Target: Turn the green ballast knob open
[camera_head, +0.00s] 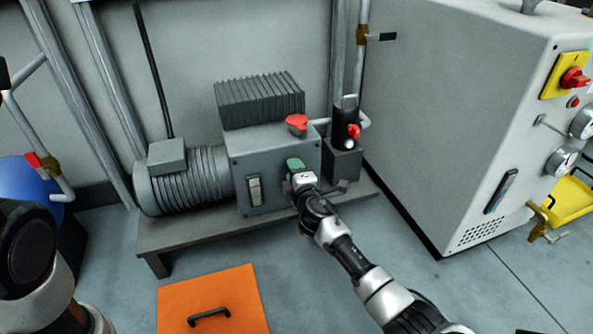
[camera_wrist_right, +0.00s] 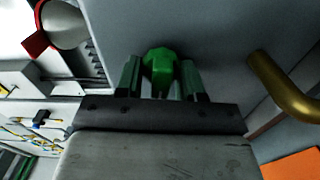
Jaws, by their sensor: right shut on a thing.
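The green ballast knob (camera_head: 294,164) is on the front face of the grey pump housing (camera_head: 240,150), right of a small sight window. In the right wrist view the green knob (camera_wrist_right: 158,68) sits between the two fingers of my right gripper (camera_wrist_right: 160,78). My right gripper (camera_head: 297,176) is shut on the knob and partly hides it in the head view. My left arm shows at the lower left, but its gripper is out of view.
A red knob (camera_head: 297,123) tops the pump. A motor (camera_head: 185,180) is at its left, and a black cylinder with a red handle (camera_head: 346,122) at its right. A white cabinet (camera_head: 450,110) stands right. An orange plate (camera_head: 215,300) lies in front.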

